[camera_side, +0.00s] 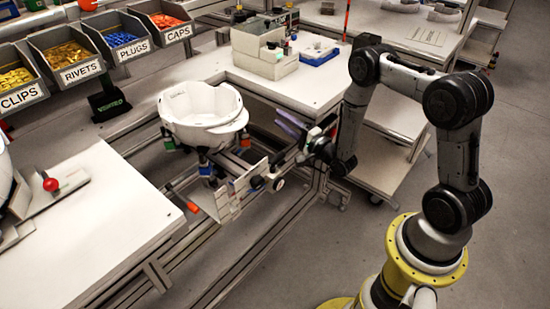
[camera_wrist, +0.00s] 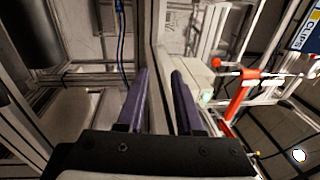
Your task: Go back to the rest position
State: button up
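My gripper (camera_side: 288,124) is in mid-air to the right of the white helmet shell in the side view, apart from it. In the wrist view the two purple fingers of my gripper (camera_wrist: 159,74) stand apart with nothing between them. The white helmet shell (camera_side: 188,130) sits open side up on a fixture (camera_side: 232,190) between the two tables.
Bins labelled clips (camera_side: 22,97), rivets (camera_side: 80,72), plugs and caps stand at the upper left. A white table (camera_side: 85,235) with a red-knobbed device (camera_side: 50,185) is at the left. A grey box (camera_side: 262,65) and blue tray (camera_side: 319,57) stand on the back table.

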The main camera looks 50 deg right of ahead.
jog(key=w+a+r+n+y, duration=0.1)
jog(key=w+a+r+n, duration=0.1)
jog(key=r, duration=0.9)
jog(key=w+a+r+n+y, duration=0.1)
jog(key=w+a+r+n, duration=0.2)
jog(key=r, duration=0.7)
jog(key=s+a+r+n+g+h, duration=0.15)
jog(key=s+a+r+n, duration=0.3)
jog(key=s+r, duration=0.6)
jog(key=s+a+n+g, duration=0.2)
jog(key=s+n+g, duration=0.2)
jog(key=s, duration=0.8)
jog(key=s+f+n+g, duration=0.5)
jog(key=s+f+g, duration=0.3)
jog(key=s+f, duration=0.4)
jog(key=s+y, duration=0.1)
jog(key=s, duration=0.1)
jog(key=shift+s+a+f, duration=0.2)
jog(key=shift+s+f, duration=0.05)
jog(key=shift+s, duration=0.05)
